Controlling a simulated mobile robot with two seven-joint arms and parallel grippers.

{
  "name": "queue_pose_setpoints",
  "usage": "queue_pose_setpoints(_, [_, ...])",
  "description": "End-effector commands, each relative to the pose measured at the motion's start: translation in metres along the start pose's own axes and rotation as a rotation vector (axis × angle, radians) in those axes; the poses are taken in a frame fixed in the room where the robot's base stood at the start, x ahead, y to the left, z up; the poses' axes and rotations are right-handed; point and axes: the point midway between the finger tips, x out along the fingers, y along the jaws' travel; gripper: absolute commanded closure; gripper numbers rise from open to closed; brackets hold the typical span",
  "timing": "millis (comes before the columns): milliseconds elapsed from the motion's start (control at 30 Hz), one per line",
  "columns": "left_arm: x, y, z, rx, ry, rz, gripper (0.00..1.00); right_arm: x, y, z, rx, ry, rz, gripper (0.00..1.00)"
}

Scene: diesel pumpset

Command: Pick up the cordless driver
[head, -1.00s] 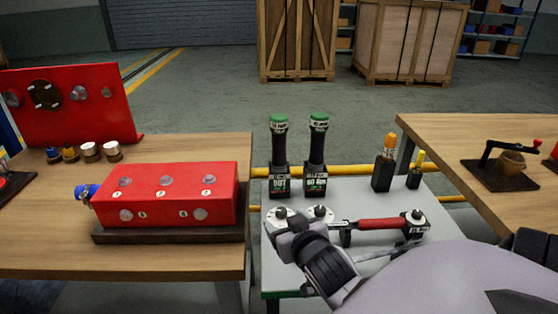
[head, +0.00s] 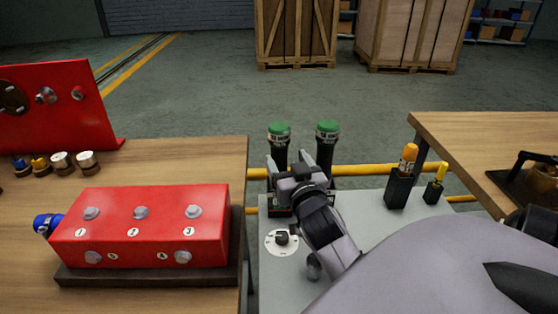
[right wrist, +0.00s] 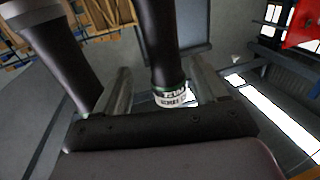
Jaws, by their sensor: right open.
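Two upright black cordless drivers with green tops, the left one (head: 279,143) and the right one (head: 327,148), stand side by side on the grey bench (head: 375,215). My right gripper (head: 284,172) is in front of the left driver and hides its middle. In the right wrist view, my open right gripper (right wrist: 162,90) has the left driver (right wrist: 160,40) between its fingers. The right driver (right wrist: 55,60) is outside the fingers, at the picture's left. Whether a finger touches either driver, I cannot tell. My left gripper is not in view.
A red box (head: 140,230) sits on the left wooden table. An orange-topped tool (head: 408,160) and a yellow-handled one (head: 439,175) stand in black holders at right. A round white dial plate (head: 283,242) lies on the bench in front. My right arm covers the bench's right front.

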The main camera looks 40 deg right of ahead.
Motion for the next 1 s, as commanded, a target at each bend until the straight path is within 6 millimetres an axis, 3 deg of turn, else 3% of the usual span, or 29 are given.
queue_pose_setpoints(600, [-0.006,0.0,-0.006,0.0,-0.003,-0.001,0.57,0.062,-0.006,-0.001,-0.002,0.002,0.0,0.28])
queue_pose_setpoints(933, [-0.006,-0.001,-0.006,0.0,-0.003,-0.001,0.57,0.067,-0.006,0.001,-0.001,0.001,0.0,0.28])
queue_pose_setpoints(1000, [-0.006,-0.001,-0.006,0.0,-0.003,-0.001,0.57,0.066,-0.006,0.001,-0.001,0.0,0.0,0.51])
